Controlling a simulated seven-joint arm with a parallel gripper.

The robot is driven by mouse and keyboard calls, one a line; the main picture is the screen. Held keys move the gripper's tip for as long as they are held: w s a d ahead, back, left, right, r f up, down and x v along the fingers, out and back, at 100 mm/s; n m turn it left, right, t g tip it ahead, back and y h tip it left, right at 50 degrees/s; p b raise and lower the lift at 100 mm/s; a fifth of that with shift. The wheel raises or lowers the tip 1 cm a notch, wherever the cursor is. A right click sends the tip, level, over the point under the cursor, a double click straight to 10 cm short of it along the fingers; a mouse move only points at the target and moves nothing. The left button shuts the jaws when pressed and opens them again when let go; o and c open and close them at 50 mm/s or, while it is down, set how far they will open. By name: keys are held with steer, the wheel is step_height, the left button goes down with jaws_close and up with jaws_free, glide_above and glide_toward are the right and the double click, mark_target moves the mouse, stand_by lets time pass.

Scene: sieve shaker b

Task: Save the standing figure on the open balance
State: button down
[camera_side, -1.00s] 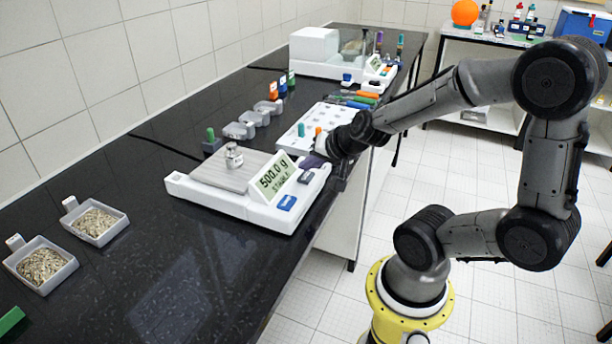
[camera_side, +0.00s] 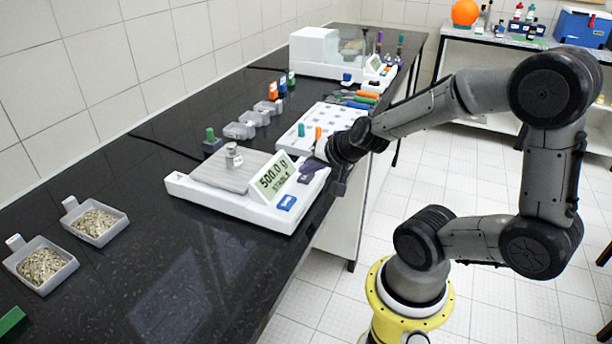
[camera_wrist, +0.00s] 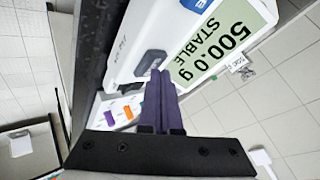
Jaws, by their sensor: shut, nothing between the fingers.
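The open balance (camera_side: 232,205) stands on the bench with a steel weight (camera_side: 233,157) upright on its pan. Its tilted display (camera_side: 273,176) reads 500.0 g with STABLE below; the same reading shows in the wrist view (camera_wrist: 219,46). A blue button (camera_side: 287,202) and a dark grey button (camera_side: 305,178) sit on the panel at the display's right side. My gripper (camera_side: 303,168) is shut and empty, its purple fingers pointing at the dark grey button. In the wrist view the fingertips (camera_wrist: 160,73) are right by that button (camera_wrist: 150,63); I cannot tell whether they touch it.
A white tray (camera_side: 290,143) with green and orange pegs stands just behind my gripper. Grey dishes (camera_side: 240,130) and an enclosed balance (camera_side: 318,53) are farther back. Two sample trays (camera_side: 95,222) lie at the left. The front bench is mostly clear.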

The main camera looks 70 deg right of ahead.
mark_target(308, 179)
steer(key=shift+f, duration=0.3)
stand_by(0.4)
steer(key=shift+r, duration=0.9)
steer(key=shift+r, duration=0.15)
steer(key=shift+r, duration=2.35)
